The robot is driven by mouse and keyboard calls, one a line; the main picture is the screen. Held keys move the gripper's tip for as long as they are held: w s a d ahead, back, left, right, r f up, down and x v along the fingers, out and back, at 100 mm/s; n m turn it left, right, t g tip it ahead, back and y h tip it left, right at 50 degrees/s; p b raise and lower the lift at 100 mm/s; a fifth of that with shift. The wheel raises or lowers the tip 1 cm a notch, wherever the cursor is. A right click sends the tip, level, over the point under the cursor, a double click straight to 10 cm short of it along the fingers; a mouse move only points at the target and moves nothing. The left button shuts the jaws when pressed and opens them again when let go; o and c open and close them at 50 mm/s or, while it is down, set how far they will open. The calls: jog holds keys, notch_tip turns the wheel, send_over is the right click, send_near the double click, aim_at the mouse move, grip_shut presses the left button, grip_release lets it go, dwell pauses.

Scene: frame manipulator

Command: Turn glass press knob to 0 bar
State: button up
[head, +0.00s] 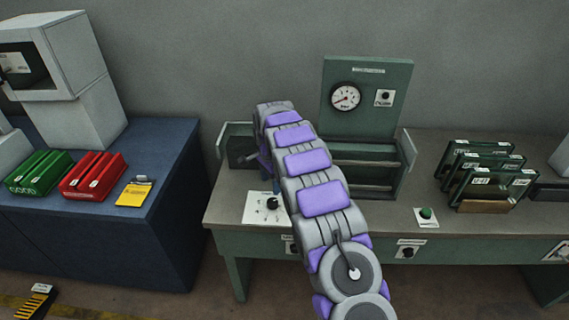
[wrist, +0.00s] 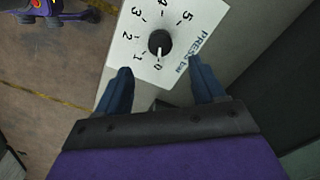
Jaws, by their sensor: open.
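The black press knob (wrist: 160,42) sits on a white dial plate (wrist: 130,30) marked 0 to 5 in the wrist view. The knob's white mark points down, at or close to the 0. In the head view the knob (head: 272,203) and its plate (head: 254,213) lie at the left of the green bench, beside my arm. My gripper (wrist: 160,68) is open, with its blue fingers apart on either side below the knob. They do not visibly touch it. In the head view my arm mostly hides the gripper.
The green glass press (head: 365,90) with a round gauge (head: 346,97) stands behind my arm. A green button (head: 426,213) and several framed panels (head: 487,170) are on the bench at right. A blue cabinet (head: 165,180) with green and red racks stands at left.

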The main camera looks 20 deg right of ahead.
notch_tip(320, 180, up, 8)
jog(key=p, duration=0.1)
jog(key=s+d+r+n+p, duration=0.1)
jog(key=s+r+n, duration=0.3)
jog(key=s+r, duration=0.6)
jog(key=shift+s+r+g, duration=0.2)
jog(key=shift+s+g, duration=0.2)
jog(key=shift+s, duration=1.8)
jog(key=s+a+f+n+g, duration=0.1)
jog(key=s+n, duration=0.9)
jog(key=s, duration=2.8)
jog(key=shift+s, duration=0.4)
jog(key=shift+a, duration=0.1)
